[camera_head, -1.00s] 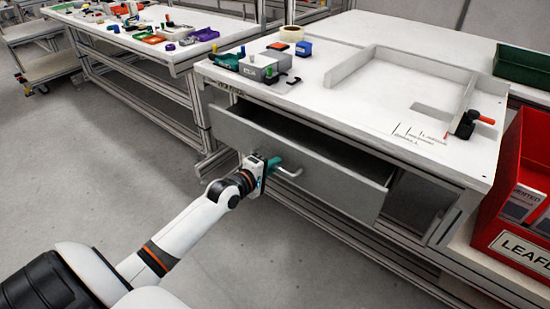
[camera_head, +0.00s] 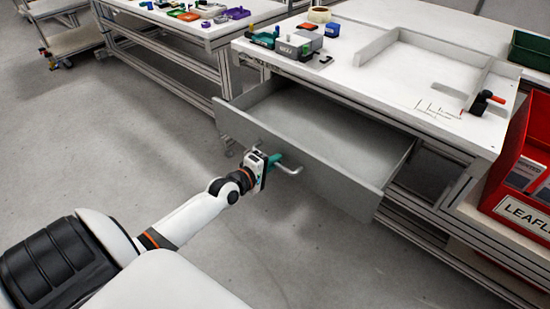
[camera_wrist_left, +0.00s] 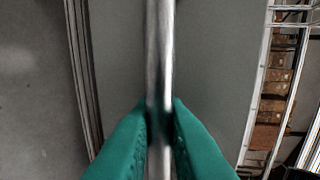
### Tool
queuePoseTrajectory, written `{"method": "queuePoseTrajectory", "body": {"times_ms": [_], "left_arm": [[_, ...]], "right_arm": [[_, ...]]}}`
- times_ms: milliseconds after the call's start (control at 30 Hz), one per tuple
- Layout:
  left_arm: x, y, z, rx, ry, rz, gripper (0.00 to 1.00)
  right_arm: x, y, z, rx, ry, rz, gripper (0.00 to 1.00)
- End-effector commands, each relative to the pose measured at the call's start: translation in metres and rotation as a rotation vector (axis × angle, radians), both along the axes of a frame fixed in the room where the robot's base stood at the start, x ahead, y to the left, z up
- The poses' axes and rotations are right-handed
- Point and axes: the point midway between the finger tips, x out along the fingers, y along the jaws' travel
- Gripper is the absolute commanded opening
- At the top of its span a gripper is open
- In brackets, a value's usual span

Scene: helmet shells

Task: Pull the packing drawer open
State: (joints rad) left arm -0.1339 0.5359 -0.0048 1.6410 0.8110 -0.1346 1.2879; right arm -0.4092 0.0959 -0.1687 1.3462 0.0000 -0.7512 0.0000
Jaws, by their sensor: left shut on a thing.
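The packing drawer (camera_head: 300,155) is a grey drawer under the white workbench. It stands well out from the bench, and its inside looks empty. Its bar handle (camera_head: 291,169) is on the front panel. My left gripper (camera_head: 275,163) is shut on the handle in the head view. In the left wrist view the green fingertips (camera_wrist_left: 160,120) close on both sides of the metal bar (camera_wrist_left: 160,50), with the grey drawer front behind it. My right gripper is not in view.
The workbench top (camera_head: 375,80) carries a grey box (camera_head: 290,48), a tape roll (camera_head: 319,15) and small parts. A red bin (camera_head: 515,170) stands at the right. A second bench (camera_head: 180,25) is at the back left. The floor before the drawer is clear.

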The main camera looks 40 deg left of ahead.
Motion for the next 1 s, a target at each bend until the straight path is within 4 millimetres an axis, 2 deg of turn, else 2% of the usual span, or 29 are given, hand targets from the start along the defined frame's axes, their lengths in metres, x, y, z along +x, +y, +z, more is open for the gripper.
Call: {"method": "queuePoseTrajectory", "body": {"times_ms": [400,433,500,533,833,933,1000], "left_arm": [[-0.001,0.0,0.0,0.001,0.0,-0.001,0.0],[-0.001,0.0,0.0,0.001,0.0,-0.001,0.17],[-0.001,0.0,0.0,0.001,0.0,-0.001,0.29],[-0.001,0.0,0.0,0.001,0.0,-0.001,0.31],[-0.003,0.0,0.001,0.0,0.0,0.0,0.31],[-0.01,0.0,0.002,0.001,0.001,-0.001,0.31],[-0.02,0.001,0.004,0.001,0.002,-0.001,0.31]], "right_arm": [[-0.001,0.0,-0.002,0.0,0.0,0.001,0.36],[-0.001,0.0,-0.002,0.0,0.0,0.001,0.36],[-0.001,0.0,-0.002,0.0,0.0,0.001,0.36],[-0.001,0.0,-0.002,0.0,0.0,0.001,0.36],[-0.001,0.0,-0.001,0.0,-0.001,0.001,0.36],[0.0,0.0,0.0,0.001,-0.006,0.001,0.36],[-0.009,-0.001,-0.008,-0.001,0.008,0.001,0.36]]}}
